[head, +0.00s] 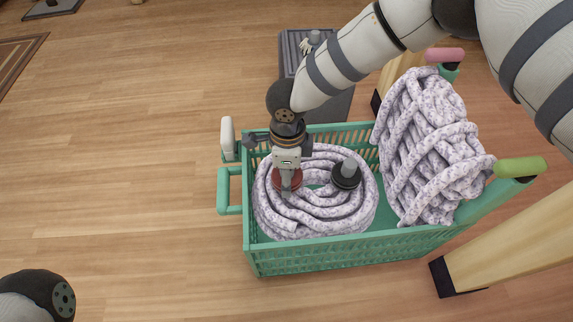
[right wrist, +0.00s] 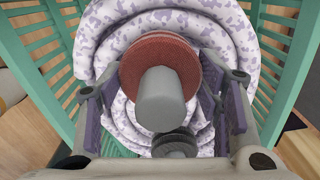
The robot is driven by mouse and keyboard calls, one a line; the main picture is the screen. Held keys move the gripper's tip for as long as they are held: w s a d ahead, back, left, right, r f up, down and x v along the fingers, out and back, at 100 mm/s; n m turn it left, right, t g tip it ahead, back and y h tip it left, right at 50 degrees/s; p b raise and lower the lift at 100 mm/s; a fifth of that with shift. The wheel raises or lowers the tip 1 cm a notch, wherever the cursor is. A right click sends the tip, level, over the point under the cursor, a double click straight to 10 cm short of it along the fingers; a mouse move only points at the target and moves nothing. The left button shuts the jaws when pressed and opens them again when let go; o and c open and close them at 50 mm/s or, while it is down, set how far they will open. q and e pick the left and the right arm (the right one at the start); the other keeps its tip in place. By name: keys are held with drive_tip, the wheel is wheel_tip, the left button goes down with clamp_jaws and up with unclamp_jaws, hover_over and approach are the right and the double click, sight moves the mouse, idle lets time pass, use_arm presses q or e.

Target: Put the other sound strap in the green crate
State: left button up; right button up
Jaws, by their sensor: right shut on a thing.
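The green crate (head: 345,257) stands on the floor, and its mesh walls also show in the right wrist view (right wrist: 42,58). My right gripper (head: 287,184) reaches down inside it, shut on a red strap roll (head: 286,177) with a grey core. That roll fills the middle of the right wrist view (right wrist: 188,50), between the fingers. It is over a flat coil of speckled rope (head: 275,225); I cannot tell whether it touches it. A black strap roll (head: 346,175) with a grey core lies on the coil, to the right. My left gripper is out of view.
A second speckled rope bundle (head: 425,150) leans at the crate's right end. Wooden legs (head: 515,243) stand at the right.

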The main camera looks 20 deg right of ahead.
drive_tip(key=shift+f, duration=0.4)
drive_tip(key=shift+f, duration=0.5)
drive_tip(key=o, duration=1.5)
wheel_tip(320, 180, up, 12)
drive_tip(key=shift+r, duration=0.1)
